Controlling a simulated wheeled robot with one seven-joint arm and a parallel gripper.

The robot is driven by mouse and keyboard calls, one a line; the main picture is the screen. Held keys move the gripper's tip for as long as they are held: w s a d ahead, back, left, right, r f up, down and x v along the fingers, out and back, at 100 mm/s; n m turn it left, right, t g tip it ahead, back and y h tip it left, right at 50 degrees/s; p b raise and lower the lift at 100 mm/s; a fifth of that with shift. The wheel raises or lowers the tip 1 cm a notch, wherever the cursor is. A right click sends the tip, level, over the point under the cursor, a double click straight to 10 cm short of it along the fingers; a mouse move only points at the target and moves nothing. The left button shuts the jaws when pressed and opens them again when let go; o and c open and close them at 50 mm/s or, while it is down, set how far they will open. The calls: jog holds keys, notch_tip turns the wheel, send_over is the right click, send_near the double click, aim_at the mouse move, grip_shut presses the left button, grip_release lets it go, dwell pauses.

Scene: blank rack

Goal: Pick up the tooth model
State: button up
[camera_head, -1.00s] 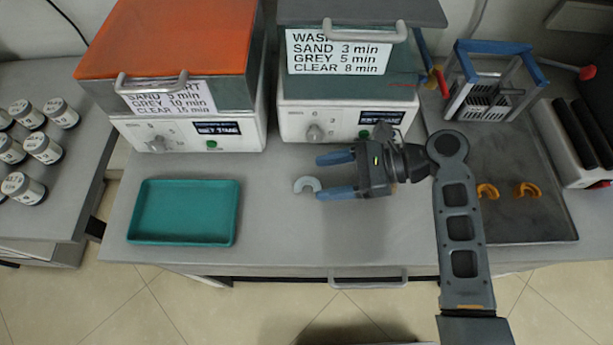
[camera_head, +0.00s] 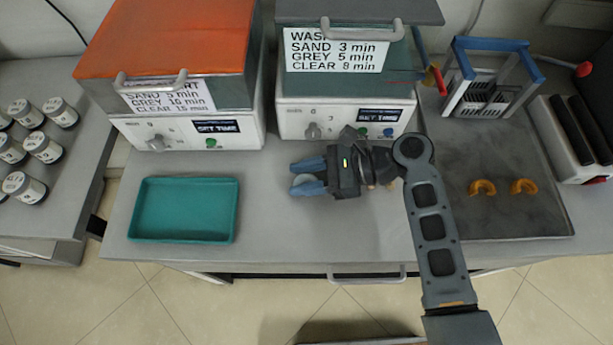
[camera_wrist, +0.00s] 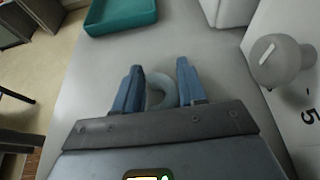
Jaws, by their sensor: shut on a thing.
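The tooth model is a pale grey-blue arch (camera_head: 303,181) on the grey bench, between the blue fingers of my gripper (camera_head: 307,176). In the wrist view the same tooth model (camera_wrist: 156,94) shows as a curved piece between the two fingers (camera_wrist: 160,88), which are shut on it. The lower part of the arch is hidden by my gripper. I cannot tell whether it is clear of the bench surface.
A teal tray (camera_head: 184,238) lies left on the bench. An orange-lidded machine (camera_head: 190,133) and a wash machine (camera_head: 345,120) stand behind. Two orange arches (camera_head: 482,187) lie on a dark plate (camera_head: 510,222) at right. Several jars (camera_head: 43,147) stand far left.

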jog(key=c, duration=0.4)
